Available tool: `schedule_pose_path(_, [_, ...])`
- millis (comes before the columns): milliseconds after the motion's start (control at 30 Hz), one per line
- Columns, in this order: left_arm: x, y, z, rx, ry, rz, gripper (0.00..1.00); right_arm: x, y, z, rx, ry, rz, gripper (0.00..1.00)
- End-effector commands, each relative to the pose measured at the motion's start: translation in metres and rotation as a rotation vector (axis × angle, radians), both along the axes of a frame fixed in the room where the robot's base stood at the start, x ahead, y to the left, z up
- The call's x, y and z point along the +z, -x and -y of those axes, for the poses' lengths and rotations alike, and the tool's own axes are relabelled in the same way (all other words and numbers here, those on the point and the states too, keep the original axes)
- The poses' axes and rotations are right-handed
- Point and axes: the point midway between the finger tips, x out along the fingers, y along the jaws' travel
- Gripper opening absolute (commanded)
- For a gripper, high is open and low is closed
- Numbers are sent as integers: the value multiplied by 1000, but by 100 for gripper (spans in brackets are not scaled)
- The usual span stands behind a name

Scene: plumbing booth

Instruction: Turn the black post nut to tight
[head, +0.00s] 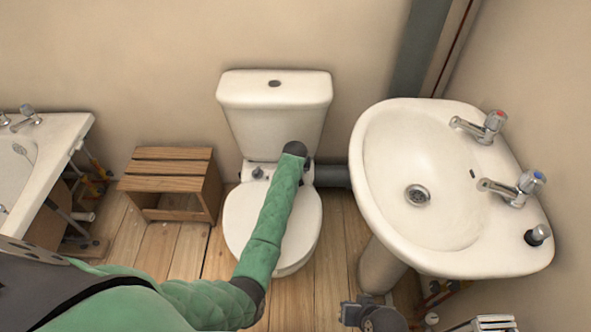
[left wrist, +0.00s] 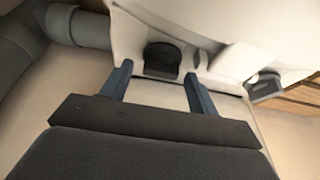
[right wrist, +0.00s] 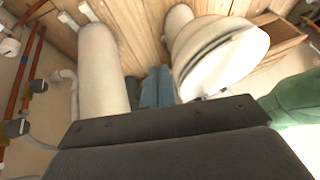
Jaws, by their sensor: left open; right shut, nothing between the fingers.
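A black post nut (left wrist: 162,58) shows on the underside of the white toilet (head: 272,225) in the left wrist view. My left gripper (left wrist: 157,72) is open, with one finger on each side of the nut in the picture. I cannot tell whether the fingers touch it. A second dark fitting (left wrist: 266,86) sits further right under the same toilet. In the head view my left arm reaches over the toilet's right side, and the gripper's fingers are hidden there. My right gripper (right wrist: 156,84) is shut and empty, low near the basin pedestal.
The washbasin (head: 455,245) on its pedestal stands right of the toilet. A wooden step stool (head: 150,183) is at its left, and the bath (head: 50,150) is further left. A grey waste pipe (left wrist: 80,28) runs close to my left gripper.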

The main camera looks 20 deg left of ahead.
Motion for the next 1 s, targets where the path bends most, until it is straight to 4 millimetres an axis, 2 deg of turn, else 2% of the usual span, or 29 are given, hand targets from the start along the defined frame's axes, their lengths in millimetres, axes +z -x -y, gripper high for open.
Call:
schedule_pose_path(233, [-1, 0, 0, 0, 0, 1, 60, -1, 1, 0, 1, -1, -1, 0])
schedule_pose_path(267, [-1, 0, 0, 0, 0, 1, 56, -1, 1, 0, 1, -1, -1, 0])
schedule_pose_path(467, [-1, 0, 0, 0, 0, 0, 17, -1, 1, 0, 0, 0, -1, 0])
schedule_pose_path(500, [-1, 0, 0, 0, 0, 0, 15, -1, 1, 0, 0, 0, -1, 0])
schedule_pose_path(733, [1, 0, 0, -15, -1, 1, 15, 5, 3, 0, 3, 3, -11, 0])
schedule_pose_path(900, [3, 0, -1, -62, -1, -1, 15, 53, 6, 6, 14, 11, -28, 0])
schedule_pose_path(1000, [3, 0, -2, -107, -1, 0, 15, 61, 9, 17, 7, 35, -56, 0])
